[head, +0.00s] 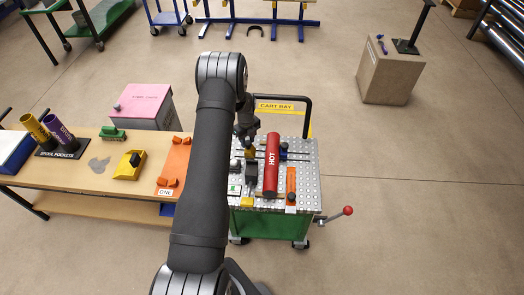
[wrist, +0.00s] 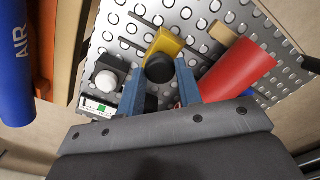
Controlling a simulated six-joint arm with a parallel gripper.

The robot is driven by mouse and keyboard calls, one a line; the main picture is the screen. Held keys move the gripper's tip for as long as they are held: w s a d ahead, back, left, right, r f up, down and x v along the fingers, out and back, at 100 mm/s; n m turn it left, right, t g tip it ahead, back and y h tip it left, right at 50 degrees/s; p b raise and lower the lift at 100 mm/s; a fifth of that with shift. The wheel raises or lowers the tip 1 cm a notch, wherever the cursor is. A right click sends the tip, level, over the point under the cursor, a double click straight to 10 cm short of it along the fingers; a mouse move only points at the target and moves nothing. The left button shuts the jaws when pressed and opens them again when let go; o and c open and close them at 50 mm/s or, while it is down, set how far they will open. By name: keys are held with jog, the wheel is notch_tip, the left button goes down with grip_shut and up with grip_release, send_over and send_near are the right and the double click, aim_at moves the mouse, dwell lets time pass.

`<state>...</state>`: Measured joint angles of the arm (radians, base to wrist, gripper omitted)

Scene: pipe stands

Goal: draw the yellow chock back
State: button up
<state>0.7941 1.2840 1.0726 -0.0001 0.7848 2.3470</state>
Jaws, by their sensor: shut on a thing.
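The yellow chock (wrist: 168,42) lies on the perforated metal cart top, with a round black knob (wrist: 159,69) on it. In the wrist view my gripper (wrist: 160,74) has its two blue fingers on either side of this knob, shut on it. In the head view my gripper (head: 246,132) is low over the cart's left half, and a little of the yellow chock (head: 250,153) shows below it. The red pipe marked HOT (head: 271,165) lies just right of the chock; it also shows in the wrist view (wrist: 236,80).
A blue piece (head: 284,150) and an orange strip (head: 291,185) are right of the red pipe. In the wrist view a black box with a white knob (wrist: 107,80) is left of my fingers, and a blue AIR pipe (wrist: 15,60) is farther left.

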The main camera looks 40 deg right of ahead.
jog(key=shift+w, duration=0.1)
jog(key=shift+w+a, duration=1.35)
jog(key=shift+a, duration=0.05)
jog(key=o, duration=0.7)
jog(key=shift+a, duration=0.1)
jog(key=shift+r, duration=0.15)
notch_tip(320, 180, up, 7)
jog(key=shift+f, duration=0.1)
notch_tip(320, 180, down, 7)
jog(key=shift+r, duration=0.1)
jog(key=shift+s+d, duration=0.2)
jog(key=shift+d, duration=0.05)
